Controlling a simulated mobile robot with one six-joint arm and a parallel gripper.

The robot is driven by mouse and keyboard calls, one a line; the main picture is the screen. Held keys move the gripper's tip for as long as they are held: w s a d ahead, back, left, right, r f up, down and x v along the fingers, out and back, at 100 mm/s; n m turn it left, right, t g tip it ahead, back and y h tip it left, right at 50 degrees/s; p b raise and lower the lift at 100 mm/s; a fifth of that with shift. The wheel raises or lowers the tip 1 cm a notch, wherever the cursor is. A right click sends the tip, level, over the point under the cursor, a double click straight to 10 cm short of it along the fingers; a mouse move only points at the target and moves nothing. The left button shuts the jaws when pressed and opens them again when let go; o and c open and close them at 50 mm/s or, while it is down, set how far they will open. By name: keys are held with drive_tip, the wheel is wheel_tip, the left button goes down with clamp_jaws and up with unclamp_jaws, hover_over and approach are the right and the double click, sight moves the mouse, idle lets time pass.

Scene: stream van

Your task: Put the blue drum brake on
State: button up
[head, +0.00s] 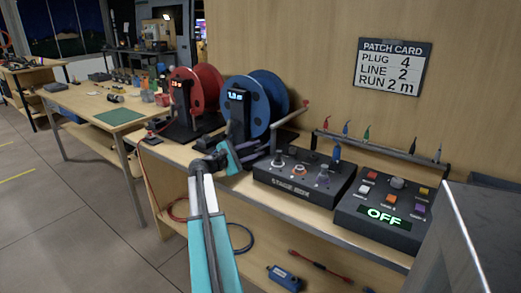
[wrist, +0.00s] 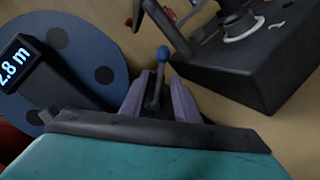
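The blue drum (head: 247,108) stands on the bench; it also shows in the wrist view (wrist: 75,45). Its display post (head: 237,112) reads about 2.8 m in the wrist view. The brake lever, a dark stalk with a blue knob (wrist: 163,54), stands between my fingers in the wrist view. My gripper (head: 236,158) is low in front of the blue drum, at the bench's front edge. In the wrist view my gripper (wrist: 160,90) is open, with a finger on each side of the lever and small gaps visible. The lever is hidden behind my gripper in the head view.
The red drum (head: 190,95) stands left of the blue one. The stage box (head: 300,185) and a button panel reading OFF (head: 383,215) lie to the right. A red-knobbed arm (head: 292,114) rises behind the stage box. A patch card (head: 393,67) hangs on the wall.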

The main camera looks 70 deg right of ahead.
sight(265, 146)
drive_tip(key=shift+x, duration=1.45)
drive_tip(key=shift+c, duration=0.4)
clamp_jaws()
